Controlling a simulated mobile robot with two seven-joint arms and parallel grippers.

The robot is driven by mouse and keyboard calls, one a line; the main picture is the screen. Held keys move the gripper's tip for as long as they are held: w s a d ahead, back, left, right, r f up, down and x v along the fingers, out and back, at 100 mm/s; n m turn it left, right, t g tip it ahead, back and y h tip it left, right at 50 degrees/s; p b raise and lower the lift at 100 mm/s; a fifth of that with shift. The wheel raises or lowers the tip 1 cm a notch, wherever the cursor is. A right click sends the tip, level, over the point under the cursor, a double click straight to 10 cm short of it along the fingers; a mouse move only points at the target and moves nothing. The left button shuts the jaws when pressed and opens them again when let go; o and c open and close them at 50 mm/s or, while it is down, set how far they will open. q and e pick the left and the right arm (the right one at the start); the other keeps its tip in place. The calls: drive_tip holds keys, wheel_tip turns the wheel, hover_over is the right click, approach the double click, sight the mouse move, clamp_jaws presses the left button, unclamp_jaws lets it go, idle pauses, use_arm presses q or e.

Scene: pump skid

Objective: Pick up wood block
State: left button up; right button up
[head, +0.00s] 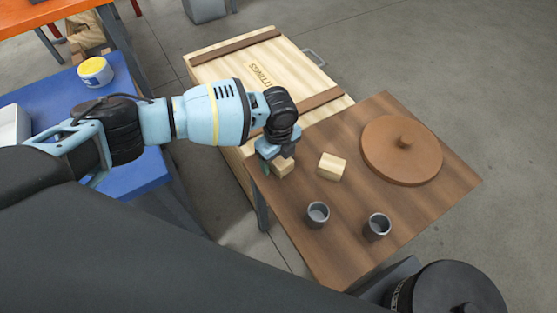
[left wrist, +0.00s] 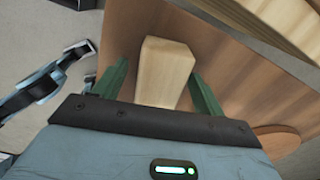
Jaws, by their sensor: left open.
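Two pale wood blocks are at the table's left part. One wood block (head: 283,168) is under my left gripper (head: 275,160), near the table's left edge, and partly hidden by it. In the left wrist view this block (left wrist: 163,72) stands between the two green fingers of my left gripper (left wrist: 160,85), with a gap showing on each side. The fingers are open and its lower end is hidden by the gripper body. The other wood block (head: 332,166) lies just to the right, clear of the gripper.
The brown table (head: 300,235) also holds a round brown lid (head: 402,150) with a knob and two grey cups (head: 317,214) (head: 377,227). A wooden crate (head: 235,65) stands behind the table. A blue table (head: 150,170) with a yellow-and-white tub (head: 95,71) is at left.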

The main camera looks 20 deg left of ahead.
use_arm(q)
drive_tip(key=c, duration=1.1)
drive_tip(key=shift+r, duration=0.1)
drive_tip(key=shift+r, duration=0.55)
wheel_tip(320, 180, up, 2)
drive_tip(key=shift+r+p, duration=0.1)
drive_tip(key=shift+p, duration=0.2)
drive_tip(key=s+d, duration=0.2)
drive_tip(key=s, duration=0.3)
drive_tip(key=s+d+r+p, duration=0.1)
drive_tip(key=s+d, duration=0.1)
drive_tip(key=s, duration=0.2)
drive_tip(key=s+d+p, duration=0.1)
drive_tip(key=s+d, duration=0.1)
drive_tip(key=s, duration=0.3)
drive_tip(key=shift+s+d+r, duration=0.2)
drive_tip(key=shift+s+r, duration=0.1)
